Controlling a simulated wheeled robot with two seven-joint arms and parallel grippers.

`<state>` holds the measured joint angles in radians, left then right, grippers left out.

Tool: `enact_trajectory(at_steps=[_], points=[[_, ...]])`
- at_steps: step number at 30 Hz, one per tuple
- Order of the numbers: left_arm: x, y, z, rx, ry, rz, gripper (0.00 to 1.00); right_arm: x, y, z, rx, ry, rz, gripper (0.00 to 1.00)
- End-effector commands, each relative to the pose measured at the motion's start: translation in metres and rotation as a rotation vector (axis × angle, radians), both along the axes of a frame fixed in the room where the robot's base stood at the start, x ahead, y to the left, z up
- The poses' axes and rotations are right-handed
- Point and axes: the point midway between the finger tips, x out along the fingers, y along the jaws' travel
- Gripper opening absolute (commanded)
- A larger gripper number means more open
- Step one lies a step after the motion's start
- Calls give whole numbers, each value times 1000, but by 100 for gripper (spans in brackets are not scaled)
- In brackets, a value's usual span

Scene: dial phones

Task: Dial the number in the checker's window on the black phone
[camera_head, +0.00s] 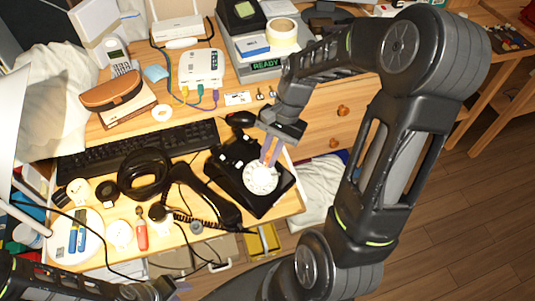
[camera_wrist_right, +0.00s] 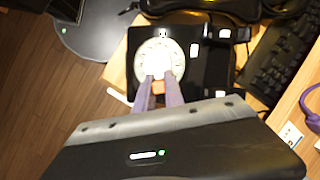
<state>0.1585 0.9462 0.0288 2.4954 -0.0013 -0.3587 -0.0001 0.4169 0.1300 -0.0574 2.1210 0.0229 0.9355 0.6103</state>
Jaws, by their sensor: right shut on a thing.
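The black phone (camera_head: 232,185) sits at the front right of the desk, with a white round dial (camera_head: 262,180). It also shows in the right wrist view (camera_wrist_right: 198,75), with its dial (camera_wrist_right: 158,52) facing the camera. My right gripper (camera_head: 268,160) reaches down to the dial. Its fingertips (camera_wrist_right: 159,78) are shut on the dial near its rim, partly covering it. The black handset (camera_head: 205,200) lies off the phone, to its left. The checker (camera_head: 250,50) stands at the back, and its window (camera_head: 266,65) reads "READY" in green. My left gripper (camera_head: 168,289) is at the bottom edge, partly cut off.
A black keyboard (camera_head: 135,150) lies behind the handset. A black ring-shaped thing (camera_head: 144,174), a red-handled tool (camera_head: 141,236) and several small items crowd the front left. A white router box (camera_head: 201,67) stands at the back. The desk edge is close on the phone's right.

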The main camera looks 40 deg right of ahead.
Motion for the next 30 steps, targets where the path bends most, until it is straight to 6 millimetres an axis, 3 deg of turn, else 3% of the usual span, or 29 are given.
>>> enact_trajectory(at_steps=[30], points=[[0, 0, -1, 0, 0, 0, 36, -17, -5, -8, 0, 0, -1, 0]])
